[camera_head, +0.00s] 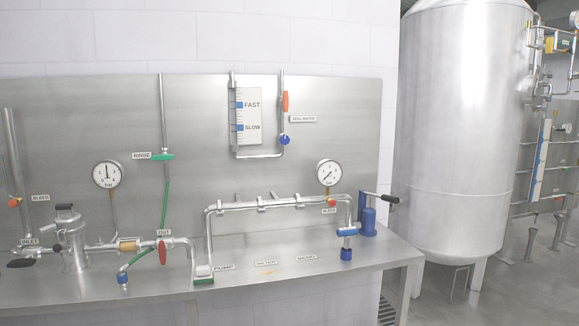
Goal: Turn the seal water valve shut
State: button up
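A small label that seems to read seal water (303,119) is on the steel back panel, right of a thin vertical pipe (281,78). On this pipe, just above the label's height, is a red handle (285,101) that stands upright, in line with the pipe. Lower on the same pipe, below the label's height, is a round blue knob (285,140). The picture is too small to tell which of the two the label names. The pipe bends left under a FAST/SLOW scale (249,117). My gripper is not in view.
A steel bench (290,272) runs below the panel, with a pipe manifold (255,204), two gauges (107,174) (328,172), a strainer-like vessel (72,238) and a blue device with a black handle (368,214). A large steel tank (460,130) stands at right. The space before the knob looks clear.

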aim_at(285, 100)
jog(key=u, duration=0.2)
jog(key=k, duration=0.5)
jog(key=z, duration=1)
jog(key=i, duration=1.6)
